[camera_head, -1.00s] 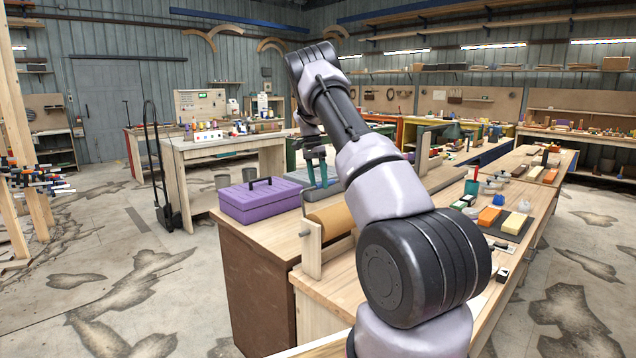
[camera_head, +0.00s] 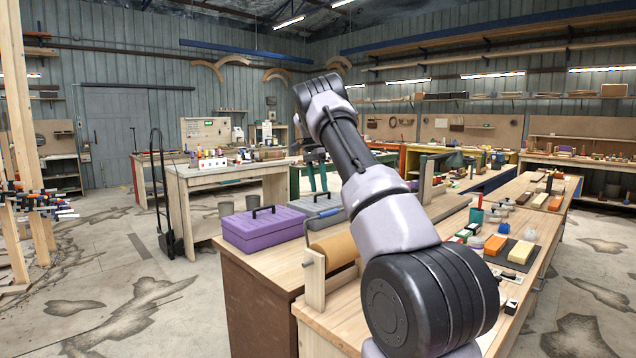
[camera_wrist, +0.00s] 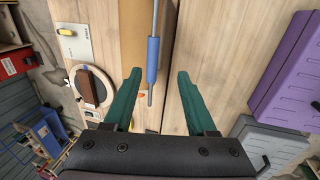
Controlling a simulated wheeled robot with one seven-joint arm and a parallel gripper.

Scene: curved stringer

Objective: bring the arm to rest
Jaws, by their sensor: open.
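My gripper (camera_head: 317,172) shows in the head view beyond my raised forearm, with its green fingers pointing down above the far part of the workbench. In the wrist view my gripper (camera_wrist: 158,90) has its two green fingers well apart with nothing held between them. A rod with a blue sleeve (camera_wrist: 153,60) lies lower down, seen in the gap between the fingers, and appears apart from them. The bend of my arm hides part of the bench in the head view.
A purple toolbox (camera_head: 262,230) and a grey case (camera_head: 318,204) stand on the bench near my gripper. A brown roll (camera_head: 335,250) sits on a wooden stand. Sharpening blocks (camera_head: 508,250) lie on the right. Open floor (camera_head: 130,290) is at the left.

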